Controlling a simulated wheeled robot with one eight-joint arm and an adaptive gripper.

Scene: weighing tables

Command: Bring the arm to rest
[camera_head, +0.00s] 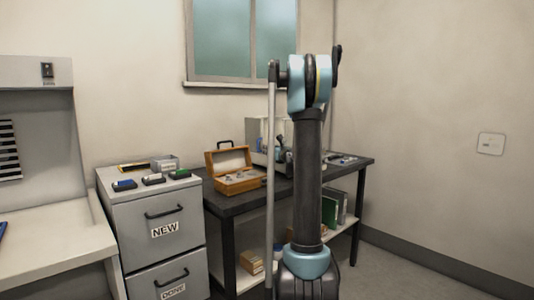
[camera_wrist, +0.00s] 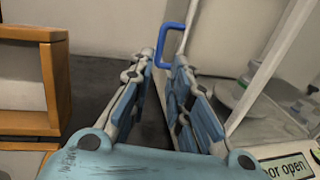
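My gripper (camera_wrist: 163,65) shows in the wrist view with its two blue-and-grey fingers apart and nothing between them. In the head view my arm stands upright in the middle and hides part of the dark table (camera_head: 240,202); the gripper itself is mostly hidden there, near the glass-sided balance (camera_head: 256,135). In the wrist view the fingers lie between a wooden box (camera_wrist: 55,90) on the left and the balance's clear panel (camera_wrist: 268,65) on the right. A blue handle (camera_wrist: 171,42) is close beyond the fingertips; I cannot tell whether they touch it.
The open wooden box (camera_head: 238,184) stands on the dark table left of my arm. A grey cabinet (camera_head: 185,222) marked NEW and DONE stands left of the table, with small items on top. A pale bench (camera_head: 50,240) is at far left. Floor shows at right.

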